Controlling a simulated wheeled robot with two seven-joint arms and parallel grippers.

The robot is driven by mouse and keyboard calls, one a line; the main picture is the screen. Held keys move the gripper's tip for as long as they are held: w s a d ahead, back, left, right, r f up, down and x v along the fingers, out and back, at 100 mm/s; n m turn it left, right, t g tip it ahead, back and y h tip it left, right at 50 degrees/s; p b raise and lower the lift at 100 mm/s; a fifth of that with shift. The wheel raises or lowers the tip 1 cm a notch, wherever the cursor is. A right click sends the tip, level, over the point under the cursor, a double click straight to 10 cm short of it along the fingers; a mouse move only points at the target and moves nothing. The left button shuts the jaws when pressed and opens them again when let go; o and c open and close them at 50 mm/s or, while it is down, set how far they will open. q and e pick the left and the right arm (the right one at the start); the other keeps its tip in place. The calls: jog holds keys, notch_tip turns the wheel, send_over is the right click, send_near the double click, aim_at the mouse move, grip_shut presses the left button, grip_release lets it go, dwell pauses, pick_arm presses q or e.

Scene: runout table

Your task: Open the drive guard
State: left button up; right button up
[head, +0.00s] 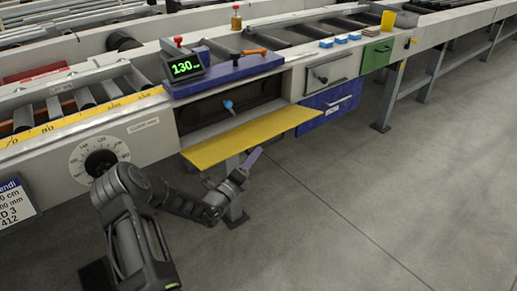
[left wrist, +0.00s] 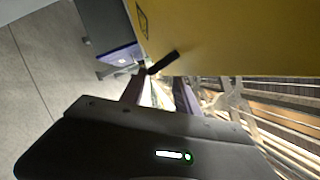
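The drive guard is a yellow panel (head: 250,136) on the front of the runout table. It stands swung out and down, with a dark recess (head: 232,104) showing above and behind it. My left gripper (head: 252,158) is just below the guard's outer edge. In the left wrist view the yellow guard (left wrist: 235,35) fills the upper right, with a black handle (left wrist: 162,62) at its edge. My left fingers (left wrist: 158,92) are apart, near the handle, with nothing seen between them. Whether a finger touches the guard cannot be told. My right gripper is not in view.
A blue knob (head: 228,105) shows in the recess. A display reading 130 (head: 185,67) stands on the blue plate above. Right of the recess are a grey panel (head: 330,75), a blue drawer (head: 331,102) and a green panel (head: 377,54). The floor (head: 340,200) in front is clear.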

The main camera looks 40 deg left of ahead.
pick_arm(q)
jog(key=shift+s, duration=0.25)
jog(key=p+v, duration=0.2)
jog(key=v, duration=0.6)
jog(key=shift+s+a+f+p, duration=0.15)
jog(key=shift+s+f+p, duration=0.15)
jog(key=shift+s, duration=0.05)
dwell(0.4)
dwell(0.5)
dwell(0.4)
